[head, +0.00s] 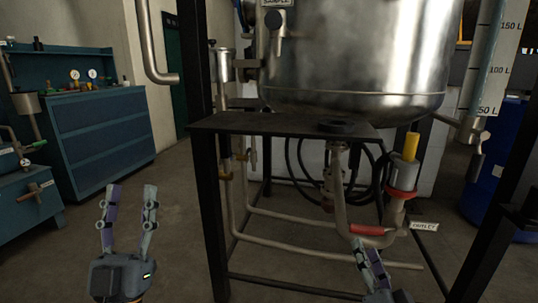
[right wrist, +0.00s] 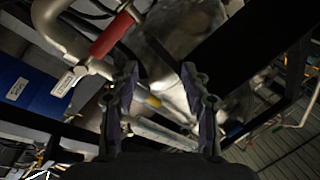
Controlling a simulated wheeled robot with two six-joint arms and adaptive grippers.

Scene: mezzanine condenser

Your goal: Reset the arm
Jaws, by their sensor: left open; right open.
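My left gripper (head: 127,222) is upright at the lower left of the head view. Its two fingers are apart with nothing between them, over bare floor. My right gripper (head: 370,262) shows only partly at the bottom edge of the head view, below the red-sleeved outlet pipe. In the right wrist view its fingers (right wrist: 160,95) are spread apart and hold nothing. The red sleeve (head: 371,230) lies along the pipe; it also shows in the right wrist view (right wrist: 111,35), beyond and to the left of the fingers. Whether the right fingers touch any pipe cannot be told.
A steel vessel (head: 350,55) hangs in a dark frame with a flat plate (head: 262,122). A yellow-handled valve (head: 411,147) and an outlet tag (head: 424,226) are at right. A blue cabinet (head: 110,140) stands at left, a blue drum (head: 500,165) at right. Floor around my left gripper is clear.

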